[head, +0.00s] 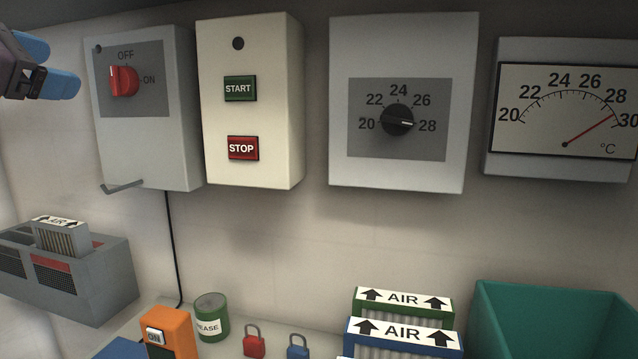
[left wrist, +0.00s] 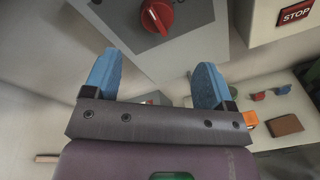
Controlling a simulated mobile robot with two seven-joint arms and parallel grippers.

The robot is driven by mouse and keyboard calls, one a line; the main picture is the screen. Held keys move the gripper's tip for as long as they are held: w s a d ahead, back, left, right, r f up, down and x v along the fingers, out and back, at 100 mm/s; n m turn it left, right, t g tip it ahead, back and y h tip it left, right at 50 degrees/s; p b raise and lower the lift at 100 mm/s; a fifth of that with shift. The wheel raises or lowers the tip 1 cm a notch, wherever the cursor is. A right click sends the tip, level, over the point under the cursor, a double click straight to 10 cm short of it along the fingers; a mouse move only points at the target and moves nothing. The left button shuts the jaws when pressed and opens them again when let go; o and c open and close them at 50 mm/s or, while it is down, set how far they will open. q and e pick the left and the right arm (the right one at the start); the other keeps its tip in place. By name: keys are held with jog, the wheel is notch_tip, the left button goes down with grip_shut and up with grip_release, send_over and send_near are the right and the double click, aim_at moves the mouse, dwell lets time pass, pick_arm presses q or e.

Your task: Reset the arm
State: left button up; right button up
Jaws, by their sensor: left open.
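My left gripper (head: 50,68) comes in at the upper left of the head view, just left of the grey switch box (head: 150,150). In the left wrist view its two blue fingers (left wrist: 155,85) stand wide apart with nothing between them. The red rotary switch (head: 123,81) on that box has OFF and ON marks. The switch also shows in the left wrist view (left wrist: 157,16), beyond the fingers and apart from them. My right gripper is in neither view.
A panel (head: 270,110) with START and STOP buttons, a dial box (head: 400,175) and a thermometer (head: 570,110) hang on the wall. Below are a filter unit (head: 90,285), an orange switch box (head: 170,335), a green can (head: 211,305), two padlocks, AIR filters (head: 403,300) and a teal bin (head: 550,325).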

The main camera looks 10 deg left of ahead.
pick_arm(q)
jog(key=d+f+n+g+h+p, duration=0.15)
jog(key=f+h, duration=0.25)
jog(key=f, duration=0.4)
jog(key=s+d+f+n+h+p, duration=0.1)
jog(key=d+f+n+h, duration=0.2)
jog(key=f, duration=0.4)
jog(key=d+f+n+g+h+p, duration=0.1)
jog(key=d+f+n+h+p, duration=0.2)
jog(key=f, duration=0.5)
jog(key=s+a+f+n+t+y+p, duration=0.1)
jog(key=s+f+n+t+y, duration=0.3)
jog(key=f+n, duration=0.55)
jog(key=s+f+n+t+y+p, duration=0.1)
jog(key=s+f+n+y, duration=0.3)
jog(key=f+n, duration=0.6)
jog(key=s+d+f+n+g+y+p, duration=0.1)
jog(key=s+d+f+n+g, duration=0.3)
jog(key=s+f+n, duration=0.4)
jog(key=s+d+f+n+g+y+p, duration=0.2)
jog(key=s+d+f+n+g, duration=0.2)
jog(key=s+d+f+n, duration=0.3)
jog(key=s+f+n, duration=0.1)
jog(key=s+f, duration=0.1)
jog(key=s, duration=0.2)
jog(key=shift+s+f, duration=0.4)
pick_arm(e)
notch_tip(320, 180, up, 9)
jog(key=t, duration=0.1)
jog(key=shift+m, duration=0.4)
